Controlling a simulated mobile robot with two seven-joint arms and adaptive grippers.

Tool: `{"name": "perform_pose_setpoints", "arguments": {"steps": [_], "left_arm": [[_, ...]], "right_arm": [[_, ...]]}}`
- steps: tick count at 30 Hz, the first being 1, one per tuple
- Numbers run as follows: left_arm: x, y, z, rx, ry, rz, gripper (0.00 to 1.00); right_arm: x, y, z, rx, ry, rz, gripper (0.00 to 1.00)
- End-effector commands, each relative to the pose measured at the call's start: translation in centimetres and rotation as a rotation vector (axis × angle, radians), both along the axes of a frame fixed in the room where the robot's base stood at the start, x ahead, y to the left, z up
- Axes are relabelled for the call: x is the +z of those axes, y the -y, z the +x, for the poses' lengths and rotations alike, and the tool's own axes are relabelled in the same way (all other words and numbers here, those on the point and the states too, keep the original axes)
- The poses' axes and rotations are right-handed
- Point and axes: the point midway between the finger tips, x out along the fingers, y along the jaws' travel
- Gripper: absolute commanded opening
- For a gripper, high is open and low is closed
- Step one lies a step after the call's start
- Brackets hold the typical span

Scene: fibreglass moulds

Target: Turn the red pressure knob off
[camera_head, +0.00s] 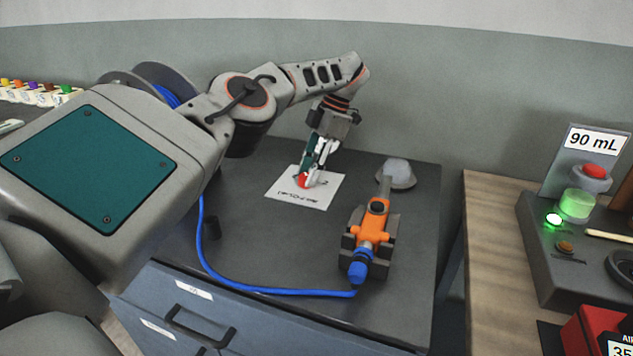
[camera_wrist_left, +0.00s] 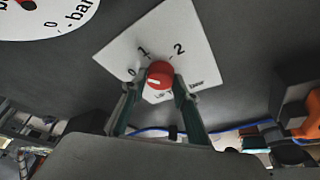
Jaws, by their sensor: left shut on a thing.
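The red pressure knob (camera_head: 303,181) sits on a white label plate (camera_head: 323,199) on the dark cabinet top. In the left wrist view the red knob (camera_wrist_left: 160,74) has a white mark pointing to the left, and the plate (camera_wrist_left: 200,48) shows the numbers 0, 1 and 2. My left gripper (camera_head: 306,178) reaches down from above, its fingers on both sides of the knob and shut on it. The fingers also show in the left wrist view (camera_wrist_left: 158,88). The right gripper is in neither view.
An orange tool (camera_head: 378,222) with a blue hose (camera_head: 270,291) rests in a dark holder to the right of the plate. A wooden table (camera_head: 490,235) with a 90 mL dispenser (camera_head: 575,215) is at the right. Part of a gauge dial (camera_wrist_left: 45,15) shows in the left wrist view.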

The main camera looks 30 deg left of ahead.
Motion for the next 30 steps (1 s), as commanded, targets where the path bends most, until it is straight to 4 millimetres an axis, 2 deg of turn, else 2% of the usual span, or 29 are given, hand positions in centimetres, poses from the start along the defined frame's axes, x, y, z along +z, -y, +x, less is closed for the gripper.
{"name": "perform_pose_setpoints", "arguments": {"steps": [1, 15, 30], "left_arm": [[-1.5, -0.1, 0.0, 0.044, -0.017, 0.000, 0.08], [-0.7, -0.2, 0.0, 0.345, -0.009, 0.000, 0.08], [-0.2, -0.1, 0.0, 0.413, -0.005, -0.002, 0.08]], "right_arm": [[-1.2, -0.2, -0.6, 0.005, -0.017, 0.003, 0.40], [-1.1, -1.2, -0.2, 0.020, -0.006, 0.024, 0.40], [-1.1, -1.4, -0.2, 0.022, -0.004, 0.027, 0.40]]}}
